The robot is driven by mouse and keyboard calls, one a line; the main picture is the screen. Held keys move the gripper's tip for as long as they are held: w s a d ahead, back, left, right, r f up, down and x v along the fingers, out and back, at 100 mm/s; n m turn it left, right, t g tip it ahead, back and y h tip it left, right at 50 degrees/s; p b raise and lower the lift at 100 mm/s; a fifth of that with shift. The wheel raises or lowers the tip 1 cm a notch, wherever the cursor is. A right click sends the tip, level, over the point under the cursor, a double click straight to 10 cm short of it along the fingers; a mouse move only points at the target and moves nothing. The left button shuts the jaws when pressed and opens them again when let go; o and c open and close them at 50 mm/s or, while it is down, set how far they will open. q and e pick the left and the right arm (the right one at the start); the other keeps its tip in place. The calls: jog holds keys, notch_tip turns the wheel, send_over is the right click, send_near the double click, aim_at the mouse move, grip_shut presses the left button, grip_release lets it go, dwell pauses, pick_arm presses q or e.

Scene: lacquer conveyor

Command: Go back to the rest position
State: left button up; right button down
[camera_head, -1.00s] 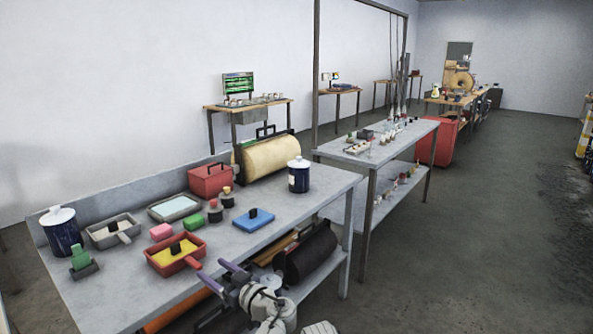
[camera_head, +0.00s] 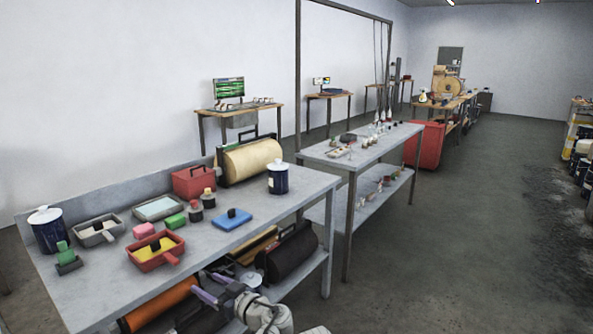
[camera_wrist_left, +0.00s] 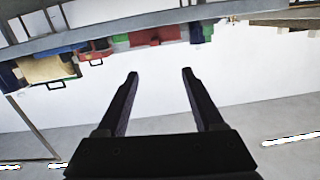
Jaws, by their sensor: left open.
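My left gripper (camera_head: 209,287) is low at the front edge of the near grey table (camera_head: 250,232), in the head view. Its purple fingers are apart with nothing between them. My right gripper is not in the head view.
The near table holds a red tray (camera_head: 155,252), a blue block (camera_head: 232,220), lidded dark jars (camera_head: 278,180) and a yellow roll (camera_head: 252,160). An orange roll (camera_head: 160,303) and a dark roll (camera_head: 290,252) lie below. Open floor (camera_head: 420,270) lies to the right.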

pick_arm(q)
jog(key=s+d+m+g+h+p, duration=1)
jog(key=s+d+p, duration=0.5)
jog(key=s+p, duration=0.4)
jog(key=shift+d+r+m+h+p, duration=0.25)
jog(key=shift+d+m+h+p, duration=0.15)
jog(key=shift+m+h, duration=1.2)
jog(key=shift+m+y, duration=0.3)
